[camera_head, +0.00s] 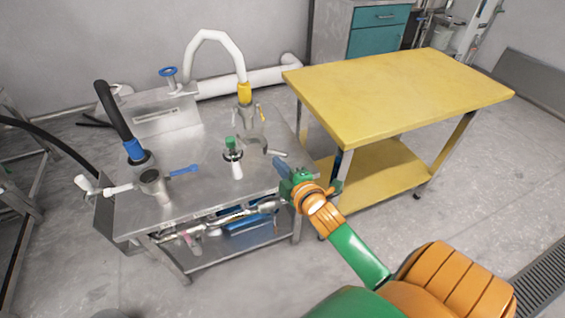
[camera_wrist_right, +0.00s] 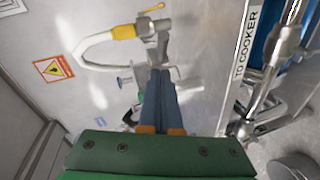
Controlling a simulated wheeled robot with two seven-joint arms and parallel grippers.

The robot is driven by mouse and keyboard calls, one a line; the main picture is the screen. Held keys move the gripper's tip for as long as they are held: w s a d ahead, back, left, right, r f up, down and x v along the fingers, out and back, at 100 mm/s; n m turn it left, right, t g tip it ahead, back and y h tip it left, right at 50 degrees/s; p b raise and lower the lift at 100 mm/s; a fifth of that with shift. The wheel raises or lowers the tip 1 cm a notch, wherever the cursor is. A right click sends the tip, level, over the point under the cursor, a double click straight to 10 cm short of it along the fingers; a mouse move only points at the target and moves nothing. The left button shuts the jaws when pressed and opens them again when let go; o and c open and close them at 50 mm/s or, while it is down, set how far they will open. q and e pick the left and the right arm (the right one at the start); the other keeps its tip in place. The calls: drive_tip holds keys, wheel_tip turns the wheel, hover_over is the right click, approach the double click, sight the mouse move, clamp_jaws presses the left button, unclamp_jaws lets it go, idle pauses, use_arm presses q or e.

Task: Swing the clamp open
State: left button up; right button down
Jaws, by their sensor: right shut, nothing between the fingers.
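A steel bench (camera_head: 200,192) carries the bean grinder fittings. Near its middle is a small fitting with a green top (camera_head: 231,143) and a white handle (camera_head: 237,169). A curved grey metal piece (camera_head: 253,141), which looks like the clamp, lies just right of it; I cannot tell for sure whether it is open. My right gripper (camera_head: 279,162) is over the bench's right edge, right of these parts and apart from the curved piece. Its blue-grey fingers are together and empty, and in the right wrist view (camera_wrist_right: 159,76) they partly hide the fittings. My left gripper is not in view.
A white hose with a yellow end (camera_head: 245,93) arches behind the fittings.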

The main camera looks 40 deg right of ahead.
sight(280, 153)
drive_tip(key=shift+w+d+f, duration=0.2)
drive_tip(key=shift+w+d, duration=0.1)
drive_tip(key=shift+d, duration=0.2)
drive_tip(key=shift+w+d+f, duration=0.2)
drive_tip(key=shift+w+d, duration=0.1)
drive_tip(key=shift+d, duration=0.2)
drive_tip(key=shift+d, duration=0.1)
drive_tip(key=shift+w+d+r, duration=0.1)
drive_tip(key=shift+w+d, duration=0.1)
drive_tip(key=shift+d, duration=0.25)
drive_tip(key=w+d, duration=0.4)
drive_tip(key=d, duration=0.2)
drive_tip(key=shift+w+d, duration=0.15)
